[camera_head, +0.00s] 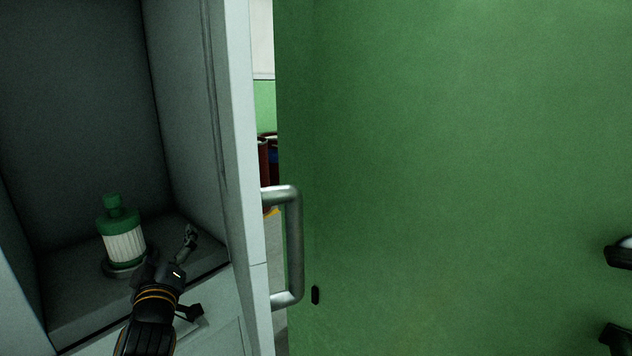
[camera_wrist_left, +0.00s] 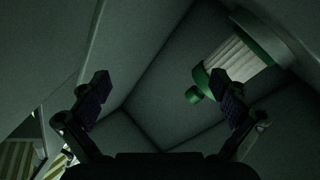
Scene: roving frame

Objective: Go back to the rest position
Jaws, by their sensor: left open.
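My left gripper (camera_head: 160,250) reaches into an open grey cabinet from below in the head view. Its fingers are spread apart, and the left wrist view shows nothing between the tips (camera_wrist_left: 165,88). A green bottle with a white ribbed band (camera_head: 124,244) stands upright inside the cabinet, just beyond the gripper. It also shows in the left wrist view (camera_wrist_left: 238,60), behind the right-hand finger. The head view does not make clear whether the gripper touches the bottle. My right gripper cannot be made out.
The grey cabinet (camera_head: 190,90) has close side walls and a front ledge. A metal bar handle (camera_head: 293,245) sticks out at its right edge. A large green panel (camera_head: 460,150) fills the right side. Dark parts (camera_head: 620,252) at the right border are cut off and unclear.

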